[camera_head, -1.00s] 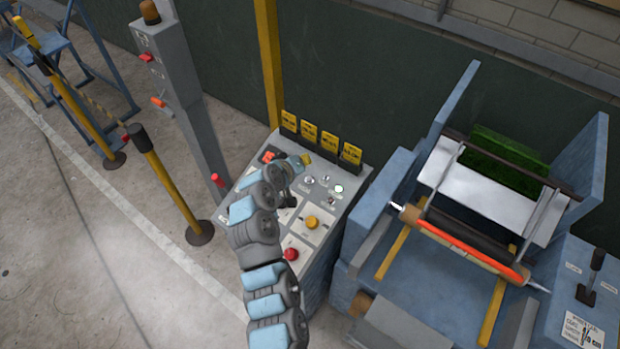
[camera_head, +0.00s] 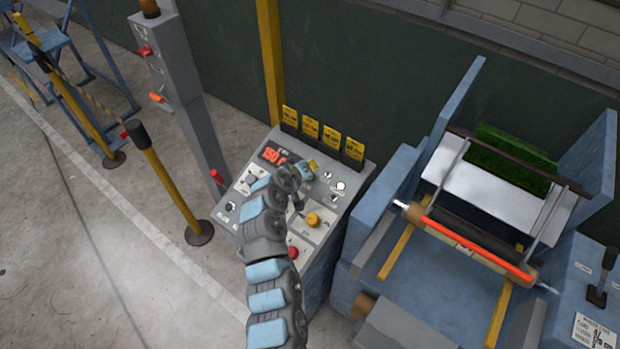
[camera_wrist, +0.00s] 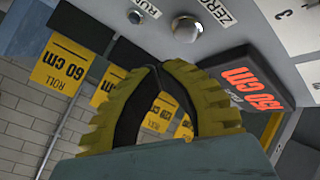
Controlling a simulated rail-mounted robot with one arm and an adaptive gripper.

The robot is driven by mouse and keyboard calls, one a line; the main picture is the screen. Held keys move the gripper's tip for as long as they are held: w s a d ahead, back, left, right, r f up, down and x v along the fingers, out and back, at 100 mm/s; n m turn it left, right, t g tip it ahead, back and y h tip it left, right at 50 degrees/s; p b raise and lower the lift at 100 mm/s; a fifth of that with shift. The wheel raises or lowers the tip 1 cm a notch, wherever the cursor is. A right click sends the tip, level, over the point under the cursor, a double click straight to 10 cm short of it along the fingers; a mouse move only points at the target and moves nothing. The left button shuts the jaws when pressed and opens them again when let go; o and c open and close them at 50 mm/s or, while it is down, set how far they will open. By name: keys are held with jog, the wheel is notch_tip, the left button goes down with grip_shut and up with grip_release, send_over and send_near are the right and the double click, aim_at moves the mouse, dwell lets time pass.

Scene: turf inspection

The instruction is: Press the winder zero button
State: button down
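The winder zero button (camera_wrist: 187,28) is a round silver button in a pale collar, with the label ZERO beside it in the wrist view. My gripper (camera_wrist: 157,68) has yellow ribbed fingers, shut with their tips together and nothing held. In the wrist view, the tips are just below the button in the picture, with panel visible between them. In the head view, my gripper (camera_head: 310,168) is over the upper part of the sloped control panel (camera_head: 318,238), right of the red display (camera_head: 272,154). It seems to cover the zero button there.
The RUN button (camera_wrist: 148,8) is close beside the zero button. Yellow roll tags (camera_head: 331,136) stand along the panel's top edge. A yellow knob (camera_head: 313,220) and a red button (camera_head: 293,252) are lower on the panel. The blue winder (camera_head: 420,270) stands to the right.

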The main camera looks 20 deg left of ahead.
jog(key=shift+w+f+b, duration=0.25)
jog(key=shift+f+b, duration=0.05)
jog(key=shift+f, duration=0.35)
jog(key=c, duration=1.8)
grip_release()
grip_shut()
jog(key=shift+w+d+f+b, duration=0.1)
jog(key=shift+w+f+b, duration=0.05)
jog(key=shift+f+b, duration=0.3)
jog(key=shift+w+f+b, duration=0.2)
jog(key=shift+f+b, duration=0.25)
jog(key=shift+b, duration=0.05)
jog(key=shift+r, duration=0.1)
jog(key=shift+s+r+p, duration=0.35)
jog(key=shift+r+p, duration=0.05)
jog(key=shift+r, duration=0.35)
jog(key=shift+r, duration=0.15)
